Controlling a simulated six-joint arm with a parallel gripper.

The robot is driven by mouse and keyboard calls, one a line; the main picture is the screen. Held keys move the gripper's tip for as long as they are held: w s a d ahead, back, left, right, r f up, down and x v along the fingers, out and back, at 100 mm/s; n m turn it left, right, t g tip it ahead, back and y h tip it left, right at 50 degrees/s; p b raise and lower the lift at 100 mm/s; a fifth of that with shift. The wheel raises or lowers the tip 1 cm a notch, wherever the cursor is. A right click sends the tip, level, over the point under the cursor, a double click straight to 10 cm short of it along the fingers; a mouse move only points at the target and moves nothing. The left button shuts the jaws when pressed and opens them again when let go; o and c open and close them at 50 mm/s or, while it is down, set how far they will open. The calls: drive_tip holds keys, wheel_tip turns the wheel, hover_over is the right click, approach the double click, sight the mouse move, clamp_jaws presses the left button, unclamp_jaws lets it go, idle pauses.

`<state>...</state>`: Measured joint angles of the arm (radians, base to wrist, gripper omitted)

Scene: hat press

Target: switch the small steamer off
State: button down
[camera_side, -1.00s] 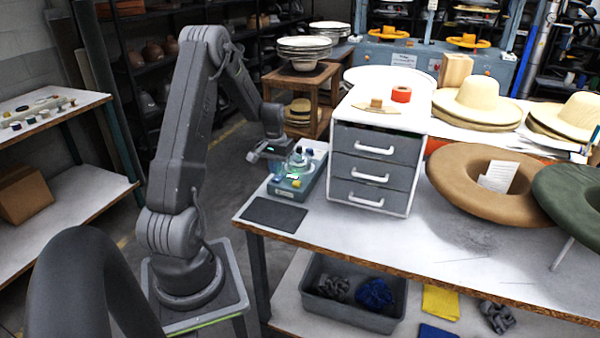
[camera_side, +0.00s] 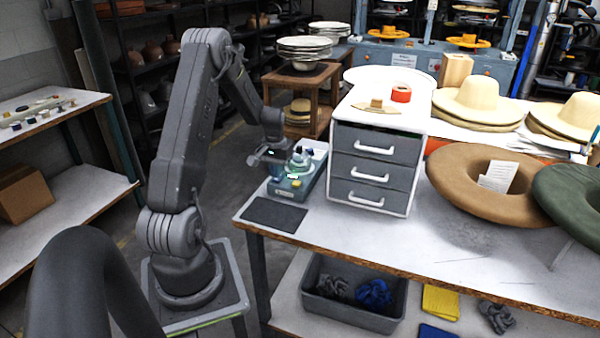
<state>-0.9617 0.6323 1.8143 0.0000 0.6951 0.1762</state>
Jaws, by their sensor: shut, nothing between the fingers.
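The small steamer (camera_side: 297,184) is a teal-grey box with clear and blue parts on top, standing at the left end of the workbench beside the drawer unit. A small yellow part (camera_side: 296,182) shows on its front top face. My gripper (camera_side: 266,160) is just above and at the left of the steamer, shut and empty. The fingertips are small and partly lost against the steamer's clear parts, so I cannot tell whether they touch it. The switch's position is too small to make out.
A white-framed drawer unit (camera_side: 371,168) stands right of the steamer. A dark mat (camera_side: 274,214) lies in front of it. A brown hat form (camera_side: 470,180) lies further right. The bench (camera_side: 420,235) is clear in the front middle.

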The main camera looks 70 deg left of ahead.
drive_tip(key=shift+f, duration=0.7)
idle(0.3)
drive_tip(key=shift+r, duration=3.5)
